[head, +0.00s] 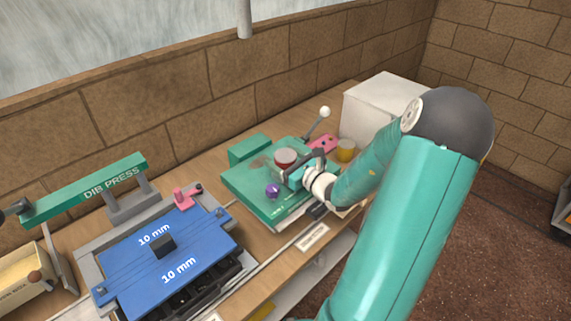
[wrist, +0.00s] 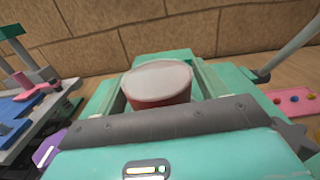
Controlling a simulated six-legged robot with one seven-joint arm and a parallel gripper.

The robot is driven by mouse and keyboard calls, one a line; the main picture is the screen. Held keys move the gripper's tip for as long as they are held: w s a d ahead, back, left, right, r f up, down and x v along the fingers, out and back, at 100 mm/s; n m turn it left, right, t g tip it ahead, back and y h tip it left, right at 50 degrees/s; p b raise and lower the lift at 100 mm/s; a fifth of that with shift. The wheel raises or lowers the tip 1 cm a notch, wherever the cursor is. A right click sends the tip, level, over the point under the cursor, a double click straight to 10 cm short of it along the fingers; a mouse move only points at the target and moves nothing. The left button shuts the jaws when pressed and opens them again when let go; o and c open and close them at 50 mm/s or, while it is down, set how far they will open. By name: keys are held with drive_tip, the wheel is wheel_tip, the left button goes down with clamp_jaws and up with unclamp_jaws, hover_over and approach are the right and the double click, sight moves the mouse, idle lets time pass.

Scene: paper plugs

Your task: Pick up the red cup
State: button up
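The red cup (head: 285,158) has a pale, whitish top and stands upright over the green press bed (head: 240,183). In the wrist view the cup (wrist: 158,85) is straight ahead, its lower part hidden by the grey edge of my gripper. My gripper (head: 289,170) is low over the bed, right by the cup. In the wrist view my gripper's green fingers (wrist: 158,92) appear to stand apart on either side of the cup. They look open around it; contact with its sides is not clear.
A purple knob (head: 272,190) sits on the bed at the front. A lever with a white ball (head: 324,112), a pink tray (head: 322,143), a yellow cup (head: 346,150) and a white box (head: 382,105) stand beyond. A blue press plate (head: 190,235) is at left.

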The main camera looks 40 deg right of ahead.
drive_tip(key=c, duration=0.8)
drive_tip(key=shift+r, duration=0.1)
